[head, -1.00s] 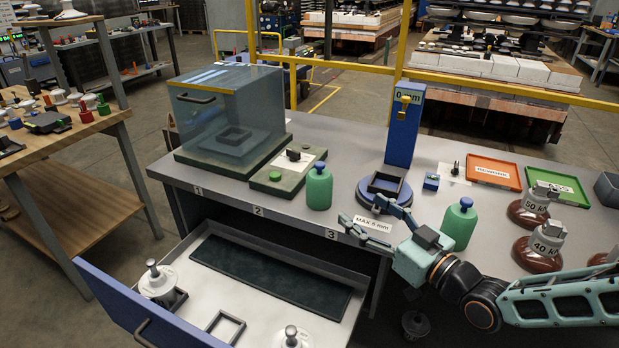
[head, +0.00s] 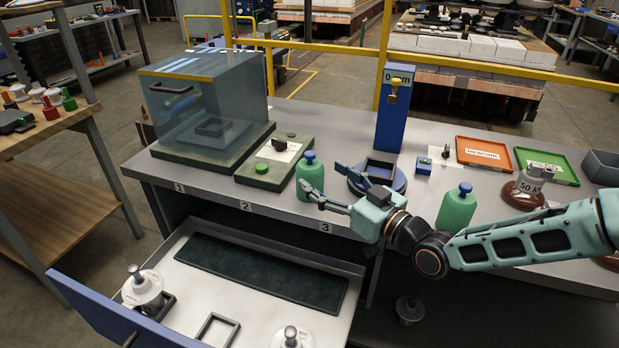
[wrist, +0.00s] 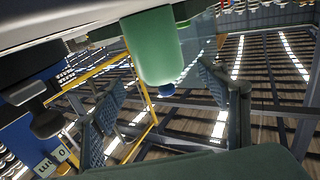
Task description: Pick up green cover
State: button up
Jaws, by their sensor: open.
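One green cover (head: 312,177), bottle-shaped with a blue knob on top, stands upright at the bench's front edge, left of centre. A second green cover (head: 457,208), similar in shape, stands farther right, behind my arm. My gripper (head: 322,176) is open and empty, with its fingers pointing left at the left cover, one fingertip in front of its right side. In the wrist view, which is inverted, a green cover (wrist: 153,47) appears between the spread fingers (wrist: 160,78). I cannot tell whether a finger touches it.
A blue gauge stand (head: 396,110) with a round base is just behind my gripper. A glass box (head: 200,105) and a green block with a button (head: 261,167) stand to the left. An open drawer (head: 355,268) lies below the bench edge.

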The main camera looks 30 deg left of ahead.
aim_at(309, 169)
jog(key=x, duration=0.2)
jog(key=b+x, duration=0.1)
jog(key=x, duration=0.2)
jog(key=shift+w+a+f, duration=0.1)
jog(key=shift+a+f, duration=0.15)
jog(key=shift+a, duration=0.1)
jog(key=shift+c, duration=0.3)
jog(key=c, duration=1.2)
jog(key=shift+r, duration=0.1)
